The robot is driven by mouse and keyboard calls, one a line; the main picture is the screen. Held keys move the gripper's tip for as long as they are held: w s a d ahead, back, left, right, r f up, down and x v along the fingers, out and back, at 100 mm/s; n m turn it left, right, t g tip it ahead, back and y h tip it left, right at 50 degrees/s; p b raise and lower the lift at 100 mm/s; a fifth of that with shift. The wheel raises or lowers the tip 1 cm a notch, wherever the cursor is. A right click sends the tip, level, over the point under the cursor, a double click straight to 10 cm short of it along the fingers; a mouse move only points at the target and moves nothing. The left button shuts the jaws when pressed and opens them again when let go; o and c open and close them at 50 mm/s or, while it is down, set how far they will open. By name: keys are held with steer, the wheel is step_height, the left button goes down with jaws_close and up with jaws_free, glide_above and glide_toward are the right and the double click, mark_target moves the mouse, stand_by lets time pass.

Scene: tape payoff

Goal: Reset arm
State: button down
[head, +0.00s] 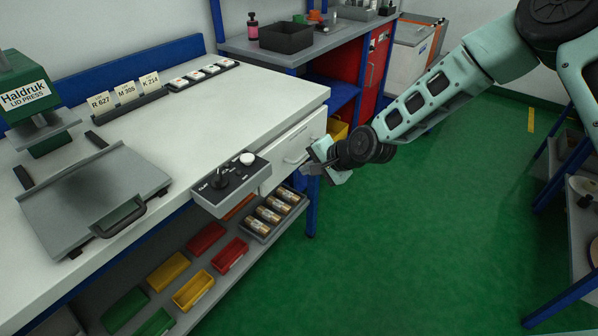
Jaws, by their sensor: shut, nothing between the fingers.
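My gripper (312,168) is in the middle of the head view, at the end of my pale green arm, which comes in from the upper right. It is low in front of the white drawer (296,148) under the bench top, close to the drawer's handle. I cannot tell whether it touches the drawer front. The fingers are small and partly hidden by the wrist; they look shut, with nothing seen in them.
A control box (231,184) with a black knob and white button sticks out from the bench edge (262,112). The lid press (30,105) and a grey hinged plate (95,195) stand left. A lower shelf holds coloured bins (193,290). Green floor (420,240) is clear.

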steer(key=s+d+r+n+g+h+p, duration=0.2)
steer(key=s+d+r+n, duration=0.2)
steer(key=s+r, duration=0.3)
steer(key=s+d+r+n+g+h+p, duration=0.1)
steer(key=s+d+r+n, duration=0.3)
steer(key=s, duration=1.3)
steer(key=s+d+r+n+g+h+p, duration=0.2)
steer(key=s+d+r+n+h, duration=0.2)
steer(key=s+r, duration=0.8)
steer(key=n, duration=0.2)
steer(key=shift+d+r+n+g+p, duration=0.15)
steer(key=shift+r+n+g+p, duration=0.15)
steer(key=shift+n+p, duration=0.1)
